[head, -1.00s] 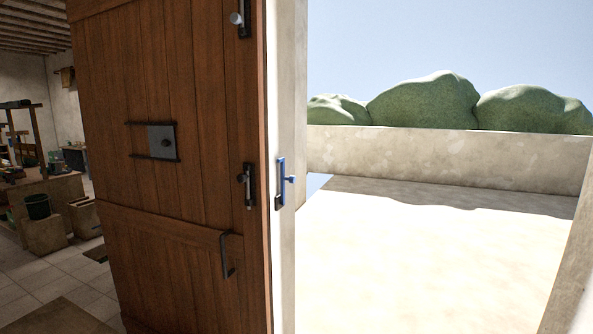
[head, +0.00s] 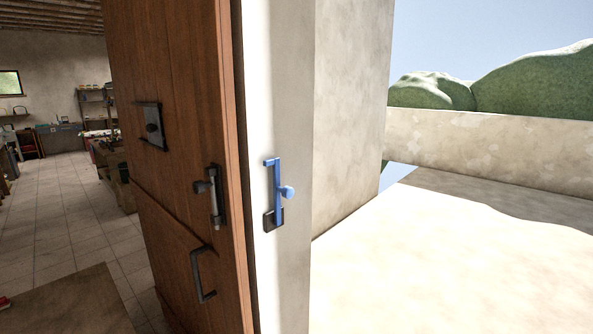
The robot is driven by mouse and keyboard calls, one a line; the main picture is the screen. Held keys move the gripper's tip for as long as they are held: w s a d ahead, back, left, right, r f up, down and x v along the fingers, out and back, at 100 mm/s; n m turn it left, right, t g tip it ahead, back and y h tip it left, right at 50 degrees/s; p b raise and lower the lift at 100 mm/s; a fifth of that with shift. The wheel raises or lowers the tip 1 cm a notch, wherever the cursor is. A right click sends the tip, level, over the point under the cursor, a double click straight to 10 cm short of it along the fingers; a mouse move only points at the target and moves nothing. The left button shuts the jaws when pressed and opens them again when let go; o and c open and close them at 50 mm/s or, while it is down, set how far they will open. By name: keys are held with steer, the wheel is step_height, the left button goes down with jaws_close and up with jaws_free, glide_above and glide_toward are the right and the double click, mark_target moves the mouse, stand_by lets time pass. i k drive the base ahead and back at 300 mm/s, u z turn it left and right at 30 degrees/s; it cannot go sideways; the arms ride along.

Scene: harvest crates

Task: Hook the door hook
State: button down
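The wooden door (head: 185,90) stands at an angle just left of the frame. A dark metal fitting with a knob (head: 213,196) sits on the door near its edge, left of the hook and apart from it. A dark handle (head: 201,275) is below that fitting. My gripper is not in view.
The white wall and door frame (head: 345,110) stand right of the door. Beyond is a bright open yard (head: 460,260) with a low wall (head: 480,130) and green bushes. Left of the door is a room with a tiled floor (head: 60,220), shelves and crates.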

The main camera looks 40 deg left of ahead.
mark_target(287, 191)
steer(key=u, duration=0.65)
steer(key=i, duration=1)
steer(key=u, duration=1.6)
steer(key=i, duration=0.5)
steer(key=u, duration=0.45)
